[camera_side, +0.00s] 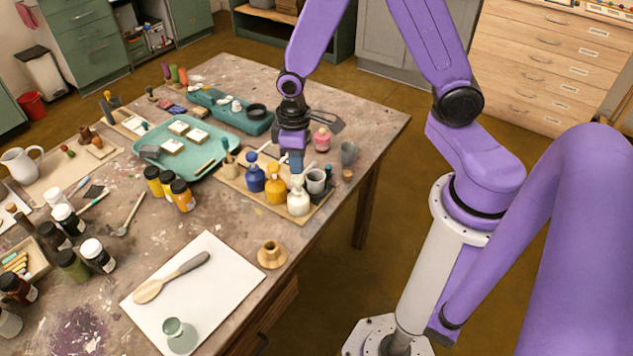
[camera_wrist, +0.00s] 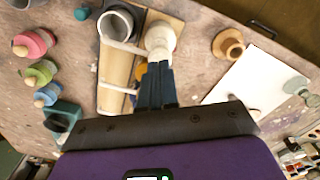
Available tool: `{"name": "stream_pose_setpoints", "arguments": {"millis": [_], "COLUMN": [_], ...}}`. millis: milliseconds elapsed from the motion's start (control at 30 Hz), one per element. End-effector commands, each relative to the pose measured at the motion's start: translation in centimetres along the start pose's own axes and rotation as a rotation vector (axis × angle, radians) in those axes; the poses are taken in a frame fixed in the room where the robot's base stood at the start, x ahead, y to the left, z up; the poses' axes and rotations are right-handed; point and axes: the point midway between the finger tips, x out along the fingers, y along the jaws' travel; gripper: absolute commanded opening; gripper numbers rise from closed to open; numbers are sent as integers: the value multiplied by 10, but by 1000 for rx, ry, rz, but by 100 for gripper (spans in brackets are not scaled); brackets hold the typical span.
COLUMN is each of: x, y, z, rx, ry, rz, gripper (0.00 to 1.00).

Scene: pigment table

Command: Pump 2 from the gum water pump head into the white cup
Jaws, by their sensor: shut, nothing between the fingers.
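A white pump bottle (camera_side: 298,203) stands at the near end of a row with a yellow pump bottle (camera_side: 275,190) and a blue one (camera_side: 254,180). No label is readable. The white bottle also shows in the wrist view (camera_wrist: 160,36). A pale cup with a dark inside (camera_side: 316,181) stands beside it, and shows in the wrist view (camera_wrist: 117,23). My gripper (camera_side: 297,172) points down, shut and empty, with its tips right at the white bottle's pump head. I cannot tell whether they touch it. In the wrist view the fingers (camera_wrist: 158,72) partly hide the yellow bottle (camera_wrist: 140,72).
The bottles and cup stand on a wooden board (camera_wrist: 113,72). A teal tray (camera_side: 150,152) lies to the left. A white sheet (camera_side: 215,290) with a spatula and a wooden ring-shaped piece (camera_side: 271,255) lie in front.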

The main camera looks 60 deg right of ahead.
Motion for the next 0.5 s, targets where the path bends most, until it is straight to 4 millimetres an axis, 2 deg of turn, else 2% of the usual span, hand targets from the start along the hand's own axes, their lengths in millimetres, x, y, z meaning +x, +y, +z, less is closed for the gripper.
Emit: {"name": "stream_pose_setpoints", "arguments": {"millis": [500], "x": [8], "y": [0], "z": [0], "rx": [0], "ry": [-1], "rz": [0], "gripper": [0]}}
